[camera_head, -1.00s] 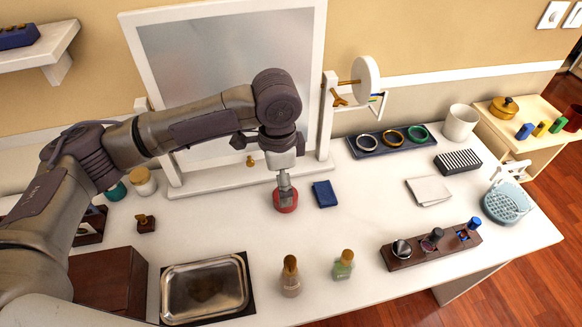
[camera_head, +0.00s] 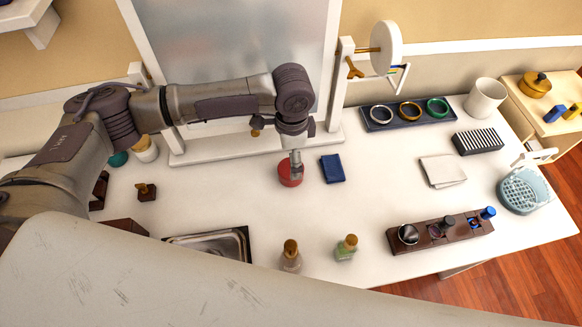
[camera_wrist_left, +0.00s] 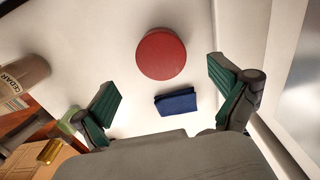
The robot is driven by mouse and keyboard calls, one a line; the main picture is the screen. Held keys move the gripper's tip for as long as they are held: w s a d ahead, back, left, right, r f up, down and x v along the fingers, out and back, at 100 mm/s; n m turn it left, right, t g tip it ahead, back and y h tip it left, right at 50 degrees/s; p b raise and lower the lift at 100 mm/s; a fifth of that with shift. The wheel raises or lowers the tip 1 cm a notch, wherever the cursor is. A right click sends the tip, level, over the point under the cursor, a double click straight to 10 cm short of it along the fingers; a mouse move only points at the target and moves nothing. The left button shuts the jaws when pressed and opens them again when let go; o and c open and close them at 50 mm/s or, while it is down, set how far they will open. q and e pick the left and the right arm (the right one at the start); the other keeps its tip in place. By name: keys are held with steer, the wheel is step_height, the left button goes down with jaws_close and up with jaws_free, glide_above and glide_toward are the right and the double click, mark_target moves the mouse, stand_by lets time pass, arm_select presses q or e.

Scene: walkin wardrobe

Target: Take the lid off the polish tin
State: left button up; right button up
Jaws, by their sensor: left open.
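The polish tin (camera_head: 286,176) is a round red tin standing on the white dressing table, just left of a small dark blue item. In the left wrist view the red round top (camera_wrist_left: 161,54) is seen from above, and I cannot make out a seam between lid and tin. My left gripper (camera_head: 296,161) hangs pointing down over the tin and hides part of it. In the left wrist view its two green-padded fingers are spread wide with nothing between them, and the tin lies ahead of them, apart from both. My right gripper is not in view.
The dark blue item (camera_head: 333,168) lies close right of the tin. Two small bottles (camera_head: 291,258) (camera_head: 346,247) stand in front, with a metal tray (camera_head: 208,246) at front left. The mirror's white base (camera_head: 200,155) is behind. A brown holder (camera_head: 440,234) stands at front right.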

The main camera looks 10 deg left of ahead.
arm_select(q)
step_height(320, 180, down, 5)
steer(key=shift+a+r, duration=0.1)
steer(key=shift+r, duration=0.1)
steer(key=shift+c, duration=0.2)
steer(key=c, duration=0.8)
